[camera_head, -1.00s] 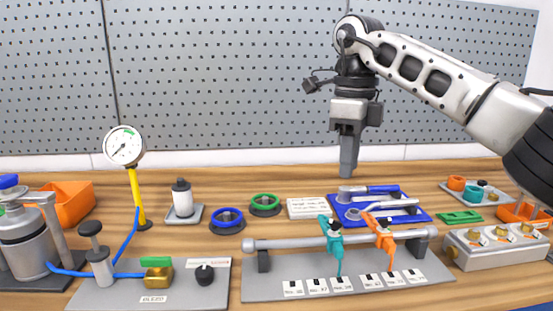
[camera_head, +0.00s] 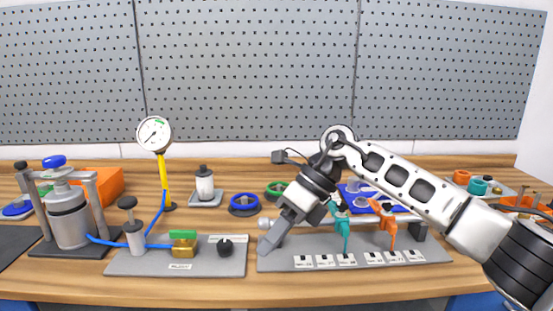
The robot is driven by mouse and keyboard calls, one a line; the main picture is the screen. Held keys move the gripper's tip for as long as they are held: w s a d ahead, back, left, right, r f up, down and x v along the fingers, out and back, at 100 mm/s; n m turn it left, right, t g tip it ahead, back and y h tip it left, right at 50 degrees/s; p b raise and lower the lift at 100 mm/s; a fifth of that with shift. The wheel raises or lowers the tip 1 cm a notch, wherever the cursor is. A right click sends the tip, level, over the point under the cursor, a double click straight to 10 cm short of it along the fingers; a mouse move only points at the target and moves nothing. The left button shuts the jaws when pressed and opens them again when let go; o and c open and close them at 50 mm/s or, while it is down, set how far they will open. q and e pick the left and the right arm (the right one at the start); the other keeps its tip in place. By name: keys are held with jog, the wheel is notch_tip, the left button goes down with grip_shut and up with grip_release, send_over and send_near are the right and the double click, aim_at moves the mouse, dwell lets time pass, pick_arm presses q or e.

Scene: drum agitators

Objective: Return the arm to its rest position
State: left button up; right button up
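My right arm comes in from the right side of the head view. My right gripper (camera_head: 270,246) points down and to the left, over the left end of the grey rack plate (camera_head: 400,256). Its fingers look close together, seen from the side, and I cannot make out a gap or anything held between them. The teal agitator (camera_head: 341,226) and the orange agitator (camera_head: 386,228) hang on the rack's bar to the right of the gripper. My forearm passes in front of the blue tray (camera_head: 352,192). My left gripper is not in view.
Left of the gripper stands a grey plate (camera_head: 130,264) with a hand pump, brass valve (camera_head: 183,247) and black knob (camera_head: 225,247). A metal drum (camera_head: 68,218) stands at left.

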jog(key=s+a+f+m+t+y, duration=0.1)
jog(key=s+a+f+m+y, duration=0.1)
jog(key=s+a+m+y, duration=0.75)
jog(key=w+d+f+m+t+h, duration=0.1)
jog(key=d+f+m+t+h, duration=0.3)
jog(key=d+f+m+t, duration=0.7)
jog(key=w+d+f+m+t+h, duration=0.25)
jog(key=m+t, duration=0.55)
jog(key=m, duration=0.9)
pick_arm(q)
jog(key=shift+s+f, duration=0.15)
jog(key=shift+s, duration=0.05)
pick_arm(e)
jog(key=s+d+f+m+g+h, duration=0.6)
jog(key=s+d+f+m, duration=0.3)
jog(key=s+f, duration=0.6)
jog(key=shift+s+d+g+h, duration=0.35)
jog(key=shift+d+h, duration=0.25)
jog(key=shift+d, duration=0.4)
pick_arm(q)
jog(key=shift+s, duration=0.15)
pick_arm(e)
jog(key=shift+f, duration=0.1)
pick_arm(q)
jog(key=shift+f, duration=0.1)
